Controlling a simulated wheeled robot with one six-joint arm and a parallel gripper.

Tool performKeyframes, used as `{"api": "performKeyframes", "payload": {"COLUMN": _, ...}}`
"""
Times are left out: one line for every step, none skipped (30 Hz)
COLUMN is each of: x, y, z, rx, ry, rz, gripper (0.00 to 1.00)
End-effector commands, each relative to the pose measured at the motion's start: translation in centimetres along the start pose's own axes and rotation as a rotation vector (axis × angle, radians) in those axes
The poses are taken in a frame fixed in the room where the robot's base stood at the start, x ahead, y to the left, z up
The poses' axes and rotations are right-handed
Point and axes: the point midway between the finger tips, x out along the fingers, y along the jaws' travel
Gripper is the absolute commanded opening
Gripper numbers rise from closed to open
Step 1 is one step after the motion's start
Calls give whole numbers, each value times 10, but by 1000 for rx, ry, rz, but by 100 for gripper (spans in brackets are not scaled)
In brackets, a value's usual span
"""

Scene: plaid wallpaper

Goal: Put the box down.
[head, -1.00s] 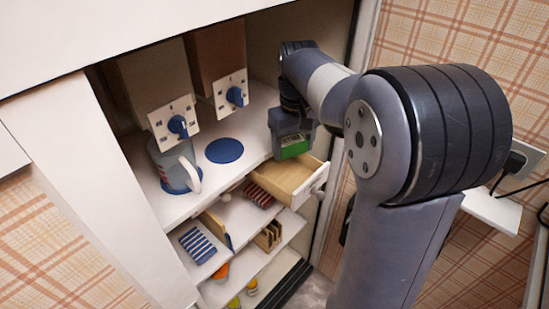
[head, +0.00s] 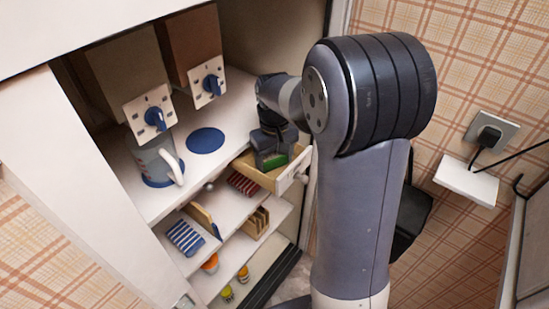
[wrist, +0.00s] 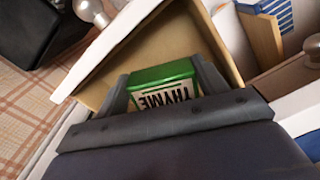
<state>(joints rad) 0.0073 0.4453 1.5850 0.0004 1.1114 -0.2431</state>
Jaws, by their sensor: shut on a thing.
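The box is a small green and white box labelled THYME (wrist: 163,88), gripped between the two fingers of my gripper (wrist: 163,95) in the wrist view. In the head view its green side (head: 275,161) shows below my gripper (head: 270,155). The box is at the open wooden drawer (head: 262,179), within its walls as seen from above. I cannot tell whether it touches the drawer floor. The drawer's bare inside also shows beside the box in the wrist view (wrist: 110,75).
A grey jug with a white handle (head: 155,160) stands on the counter beside a blue disc (head: 205,141). Shelves below hold a blue striped item (head: 186,238), a wooden rack (head: 257,222) and small jars (head: 227,292). A black bag (head: 411,215) hangs at the right.

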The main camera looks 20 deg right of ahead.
Motion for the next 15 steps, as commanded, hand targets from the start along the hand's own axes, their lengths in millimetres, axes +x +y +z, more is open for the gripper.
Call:
{"api": "performKeyframes", "payload": {"x": 0, "y": 0, "z": 0, "rx": 0, "ry": 0, "rz": 0, "gripper": 42}}
{"api": "performKeyframes", "payload": {"x": 2, "y": 0, "z": 0, "rx": 0, "ry": 0, "rz": 0, "gripper": 42}}
{"api": "performKeyframes", "payload": {"x": 3, "y": 0, "z": 0, "rx": 0, "ry": 0, "rz": 0, "gripper": 42}}
{"api": "performKeyframes", "payload": {"x": 4, "y": 0, "z": 0, "rx": 0, "ry": 0, "rz": 0, "gripper": 42}}
{"api": "performKeyframes", "payload": {"x": 3, "y": 0, "z": 0, "rx": 0, "ry": 0, "rz": 0, "gripper": 70}}
{"api": "performKeyframes", "payload": {"x": 3, "y": 0, "z": 0, "rx": 0, "ry": 0, "rz": 0, "gripper": 73}}
{"api": "performKeyframes", "payload": {"x": 3, "y": 0, "z": 0, "rx": 0, "ry": 0, "rz": 0, "gripper": 76}}
{"api": "performKeyframes", "payload": {"x": 3, "y": 0, "z": 0, "rx": 0, "ry": 0, "rz": 0, "gripper": 77}}
{"api": "performKeyframes", "payload": {"x": 2, "y": 0, "z": 0, "rx": 0, "ry": 0, "rz": 0, "gripper": 77}}
{"api": "performKeyframes", "payload": {"x": 2, "y": 0, "z": 0, "rx": 0, "ry": 0, "rz": 0, "gripper": 77}}
{"api": "performKeyframes", "payload": {"x": 2, "y": 0, "z": 0, "rx": 0, "ry": 0, "rz": 0, "gripper": 77}}
{"api": "performKeyframes", "payload": {"x": 2, "y": 0, "z": 0, "rx": 0, "ry": 0, "rz": 0, "gripper": 77}}
{"api": "performKeyframes", "payload": {"x": 2, "y": 0, "z": 0, "rx": 0, "ry": 0, "rz": 0, "gripper": 77}}
{"api": "performKeyframes", "payload": {"x": 2, "y": 0, "z": 0, "rx": 0, "ry": 0, "rz": 0, "gripper": 77}}
{"api": "performKeyframes", "payload": {"x": 1, "y": 0, "z": 0, "rx": 0, "ry": 1, "rz": 0, "gripper": 77}}
